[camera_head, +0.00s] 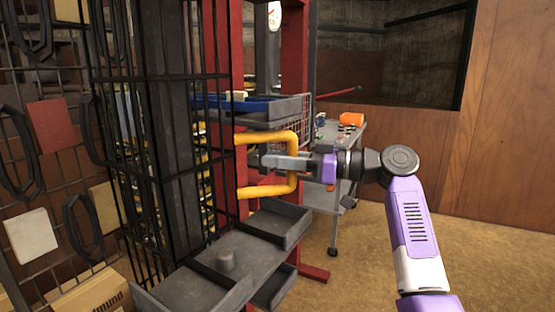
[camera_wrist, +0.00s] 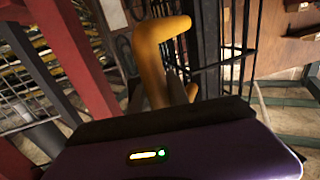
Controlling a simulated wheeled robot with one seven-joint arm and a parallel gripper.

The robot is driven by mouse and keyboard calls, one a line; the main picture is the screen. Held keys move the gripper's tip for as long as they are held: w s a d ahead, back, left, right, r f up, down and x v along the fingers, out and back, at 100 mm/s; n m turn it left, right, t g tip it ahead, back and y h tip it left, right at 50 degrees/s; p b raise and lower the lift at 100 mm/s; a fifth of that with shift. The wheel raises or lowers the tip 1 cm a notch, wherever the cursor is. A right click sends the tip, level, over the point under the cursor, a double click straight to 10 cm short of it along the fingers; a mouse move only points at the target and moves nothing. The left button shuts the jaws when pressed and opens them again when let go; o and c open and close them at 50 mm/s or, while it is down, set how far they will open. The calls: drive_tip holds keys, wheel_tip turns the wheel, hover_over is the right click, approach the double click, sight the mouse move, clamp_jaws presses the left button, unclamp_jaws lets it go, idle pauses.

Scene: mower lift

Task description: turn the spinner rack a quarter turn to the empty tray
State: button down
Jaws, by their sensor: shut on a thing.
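The spinner rack (camera_head: 172,130) is a tall black wire cage around a dark post, left of centre in the head view. A yellow U-shaped handle (camera_head: 292,178) sticks out to the right of it. My gripper (camera_head: 270,161) is at the upright bar of this handle, with its fingers shut on the bar. In the wrist view the handle (camera_wrist: 160,50) rises from between the fingers, which are partly hidden behind the purple gripper body. A grey tray (camera_head: 292,218) with bare compartments lies low in front of the rack. I cannot tell whether it is the empty tray of the task.
A blue and grey upper tray (camera_head: 270,111) sits just above the handle. Red posts (camera_head: 295,60) stand behind it. A wheeled cart (camera_head: 345,150) with an orange item (camera_head: 351,119) stands behind my gripper. The floor (camera_head: 400,265) at right is clear.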

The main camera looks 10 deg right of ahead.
drive_tip(key=shift+a+f, duration=0.15)
drive_tip(key=shift+a, duration=0.05)
drive_tip(key=c, duration=1.3)
unclamp_jaws()
drive_tip(key=shift+o, duration=0.2)
drive_tip(key=shift+d, duration=0.1)
drive_tip(key=v, duration=0.7)
drive_tip(key=shift+s+d, duration=0.2)
drive_tip(key=shift+d, duration=0.1)
